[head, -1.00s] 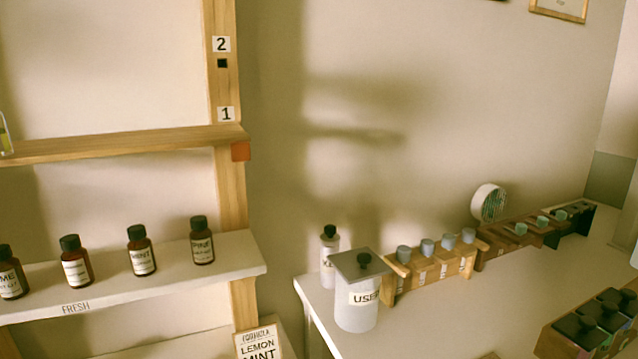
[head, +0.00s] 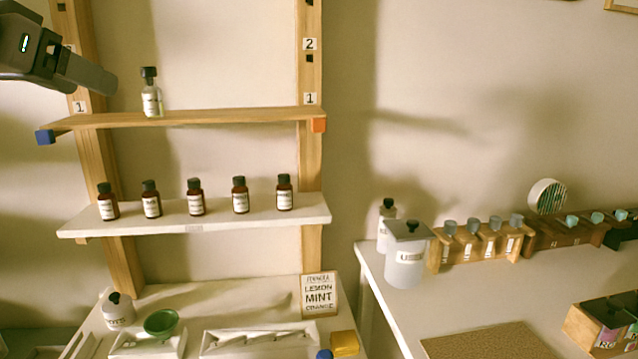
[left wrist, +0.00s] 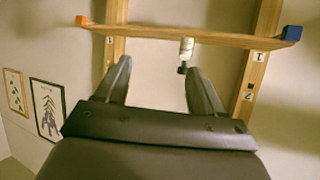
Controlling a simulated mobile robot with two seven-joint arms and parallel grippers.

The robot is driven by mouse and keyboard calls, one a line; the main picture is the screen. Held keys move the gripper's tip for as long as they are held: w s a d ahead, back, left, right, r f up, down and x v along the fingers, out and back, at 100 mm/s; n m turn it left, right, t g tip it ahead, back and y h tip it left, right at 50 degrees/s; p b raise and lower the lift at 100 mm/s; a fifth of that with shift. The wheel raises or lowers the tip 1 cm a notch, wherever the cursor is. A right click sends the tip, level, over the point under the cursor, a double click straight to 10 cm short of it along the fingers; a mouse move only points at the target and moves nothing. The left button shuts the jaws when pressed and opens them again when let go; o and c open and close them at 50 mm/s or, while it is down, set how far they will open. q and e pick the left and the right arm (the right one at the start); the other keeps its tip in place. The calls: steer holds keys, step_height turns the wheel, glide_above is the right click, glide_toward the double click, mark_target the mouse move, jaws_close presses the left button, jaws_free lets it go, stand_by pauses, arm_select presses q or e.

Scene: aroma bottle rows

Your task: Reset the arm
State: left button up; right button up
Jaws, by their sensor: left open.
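My left gripper (head: 98,78) is at the upper left of the head view, in front of the left shelf post and left of the clear bottle. In the left wrist view its two fingers (left wrist: 158,82) are spread apart with nothing between them that they touch. A clear bottle with a dark cap (head: 152,97) stands upright on the upper wooden shelf (head: 230,116). In the left wrist view the bottle (left wrist: 186,50) appears upside down beyond the fingers, apart from them. My right gripper is not in view.
Several brown bottles (head: 196,198) stand on the white lower shelf (head: 310,212). Below are a green bowl (head: 161,321), white trays and a formula card (head: 319,296). A canister (head: 405,262) and wooden racks (head: 475,246) stand on the right table. The air before the shelves looks open.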

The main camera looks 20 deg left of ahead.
arm_select(q)
steer(key=w+d+f+m+g, duration=0.1)
steer(key=w+d+f, duration=0.2)
steer(key=f, duration=0.4)
steer(key=w+d+f+m+g, duration=0.15)
steer(key=w+f, duration=0.25)
steer(key=f, duration=0.4)
steer(key=w+d+f+g, duration=0.1)
steer(key=w+d+f, duration=0.25)
steer(key=f, duration=0.35)
steer(key=s+d+f+m+g+h, duration=0.1)
steer(key=s+d+f, duration=0.15)
steer(key=f, duration=0.65)
steer(key=s+d+f+g+h, duration=0.15)
steer(key=d+f, duration=0.25)
steer(key=f, duration=0.5)
steer(key=s+d+f+g, duration=0.2)
steer(key=s+d+f, duration=0.1)
steer(key=s+f, duration=0.65)
steer(key=s+d+f+g, duration=0.2)
steer(key=s+d+f, duration=0.3)
steer(key=s, duration=0.7)
steer(key=w+d+f+t+h, duration=0.1)
steer(key=w+f+t, duration=0.5)
steer(key=f, duration=0.4)
steer(key=shift+w+d+t, duration=0.15)
steer(key=shift+w+t, duration=0.25)
steer(key=shift+t, duration=0.3)
